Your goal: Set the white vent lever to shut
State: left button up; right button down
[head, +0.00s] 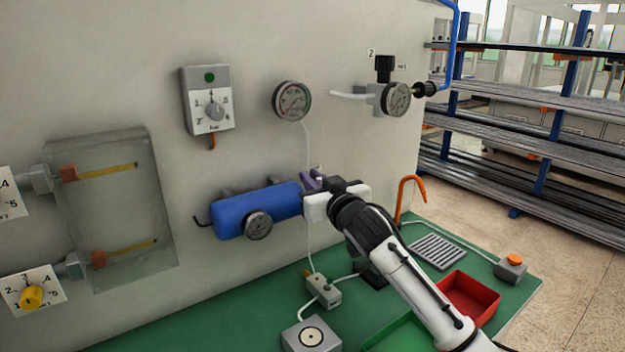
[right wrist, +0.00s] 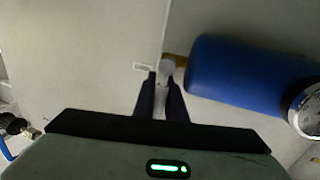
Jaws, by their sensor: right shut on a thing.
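The white vent lever (right wrist: 166,69) is at the end of the blue tank (right wrist: 235,77) in the right wrist view, beside a small brass fitting (right wrist: 181,61). My right gripper (right wrist: 160,92) is shut on the lever, with one dark finger on each side of it. In the head view my right gripper (head: 314,181) is at the right end of the blue tank (head: 262,208) and hides most of the lever. A small pale label (right wrist: 143,67) is on the wall beside the lever. My left gripper is out of view.
A gauge (head: 258,225) is on the tank's front. A dial box (head: 208,100), a round gauge (head: 292,101) and a regulator (head: 394,98) are on the wall above. The green bench (head: 240,325) below holds a red tray (head: 468,297), a grey valve block (head: 323,290) and an orange hook (head: 405,187).

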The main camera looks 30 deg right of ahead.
jog(key=c, duration=1.8)
grip_release()
jog(key=shift+f, duration=0.1)
jog(key=shift+s+a, duration=0.1)
jog(key=shift+a, duration=0.1)
